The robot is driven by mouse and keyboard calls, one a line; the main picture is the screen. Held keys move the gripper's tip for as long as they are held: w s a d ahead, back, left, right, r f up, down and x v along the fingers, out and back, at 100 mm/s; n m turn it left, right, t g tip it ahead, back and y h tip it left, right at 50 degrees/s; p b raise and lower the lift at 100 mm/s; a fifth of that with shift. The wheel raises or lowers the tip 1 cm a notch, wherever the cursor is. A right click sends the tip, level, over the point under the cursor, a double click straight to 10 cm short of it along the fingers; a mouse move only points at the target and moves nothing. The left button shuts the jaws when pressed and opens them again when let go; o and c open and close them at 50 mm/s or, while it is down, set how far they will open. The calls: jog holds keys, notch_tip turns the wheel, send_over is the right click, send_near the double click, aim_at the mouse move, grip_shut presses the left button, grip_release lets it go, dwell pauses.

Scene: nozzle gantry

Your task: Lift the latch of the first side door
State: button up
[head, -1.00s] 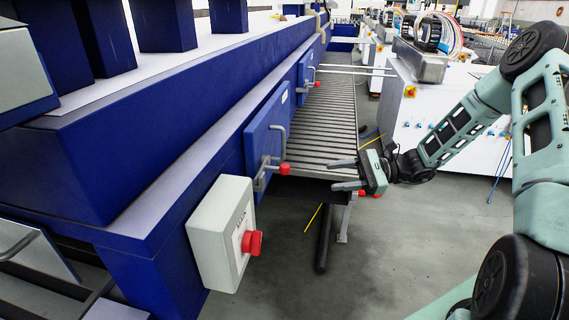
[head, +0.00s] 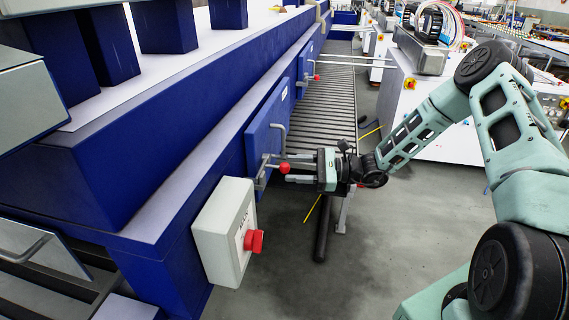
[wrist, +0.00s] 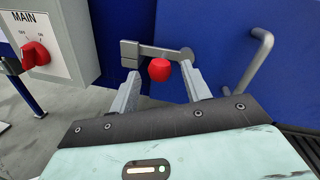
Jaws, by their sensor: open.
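The first side door (head: 268,135) is a blue panel on the machine's side with a grey bar handle (head: 281,136). Its latch (head: 264,170) is a grey lever with a red knob (head: 284,168) at its end, below the handle. In the wrist view the latch (wrist: 150,50) lies across the door edge, and the red knob (wrist: 159,69) is between my fingertips. My gripper (head: 287,170) is open, its fingers pointing at the door on either side of the knob. It also shows in the wrist view (wrist: 163,82). I cannot tell whether either finger touches the knob.
A grey MAIN switch box (head: 222,232) with a red knob juts out in front of the door, left of my gripper. A roller conveyor (head: 328,105) runs behind. A second side door (head: 306,68) is farther along.

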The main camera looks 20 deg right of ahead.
aim_at(284, 168)
jog(key=shift+p+x, duration=0.3)
jog(key=shift+x, duration=1.4)
grip_shut()
